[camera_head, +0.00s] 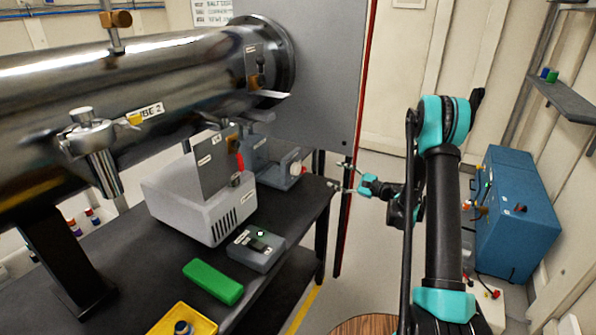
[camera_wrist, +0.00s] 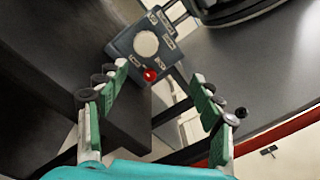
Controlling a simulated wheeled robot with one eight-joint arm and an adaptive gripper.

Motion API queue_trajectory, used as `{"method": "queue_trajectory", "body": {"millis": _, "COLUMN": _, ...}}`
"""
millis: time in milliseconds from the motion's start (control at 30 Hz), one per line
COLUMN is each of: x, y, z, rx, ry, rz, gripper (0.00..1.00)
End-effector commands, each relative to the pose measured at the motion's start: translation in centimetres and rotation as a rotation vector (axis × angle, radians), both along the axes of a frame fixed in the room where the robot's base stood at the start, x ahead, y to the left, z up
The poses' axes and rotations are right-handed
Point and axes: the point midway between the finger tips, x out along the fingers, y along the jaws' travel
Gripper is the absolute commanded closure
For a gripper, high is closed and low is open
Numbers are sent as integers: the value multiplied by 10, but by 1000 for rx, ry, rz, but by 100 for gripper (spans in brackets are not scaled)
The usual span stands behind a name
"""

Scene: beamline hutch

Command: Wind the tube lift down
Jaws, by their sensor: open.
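A large shiny steel tube (camera_head: 150,85) with a partly hidden label lies across the upper left. Beneath its far end, a grey-blue box (camera_head: 262,168) stands on the dark bench. A pale round disc (camera_head: 294,166) is on its side; I take it for the lift's handwheel. In the wrist view the box (camera_wrist: 130,62) shows the pale disc (camera_wrist: 146,44), a red knob (camera_wrist: 150,75) near its edge and small labels. My gripper (camera_head: 338,177) is open and empty, right of the box. In the wrist view the red knob appears between my fingertips (camera_wrist: 160,73), apparently beyond them.
A pale grey instrument (camera_head: 190,205), a grey control box (camera_head: 256,250), a green block (camera_head: 213,282) and a yellow tray (camera_head: 165,322) are on the bench. A grey panel with a red edge (camera_head: 360,100) stands behind my gripper. A blue cabinet (camera_head: 520,220) is right.

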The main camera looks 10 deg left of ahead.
Motion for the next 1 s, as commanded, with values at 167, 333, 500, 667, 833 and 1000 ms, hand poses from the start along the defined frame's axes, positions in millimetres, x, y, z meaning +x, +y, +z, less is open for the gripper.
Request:
{"method": "queue_trajectory", "body": {"millis": 167, "x": -7, "y": 7, "z": -20, "rx": -54, "ry": -47, "rz": 54, "gripper": 34}}
{"method": "queue_trajectory", "body": {"millis": 333, "x": -2, "y": 24, "z": -20, "rx": -55, "ry": -48, "rz": 58, "gripper": 34}}
{"method": "queue_trajectory", "body": {"millis": 500, "x": 9, "y": 55, "z": -20, "rx": -53, "ry": -48, "rz": 58, "gripper": 34}}
{"method": "queue_trajectory", "body": {"millis": 667, "x": 20, "y": 84, "z": -19, "rx": -52, "ry": -47, "rz": 57, "gripper": 34}}
{"method": "queue_trajectory", "body": {"millis": 833, "x": 31, "y": 116, "z": -19, "rx": -52, "ry": -47, "rz": 57, "gripper": 34}}
{"method": "queue_trajectory", "body": {"millis": 1000, "x": 42, "y": 143, "z": -19, "rx": -52, "ry": -47, "rz": 56, "gripper": 34}}
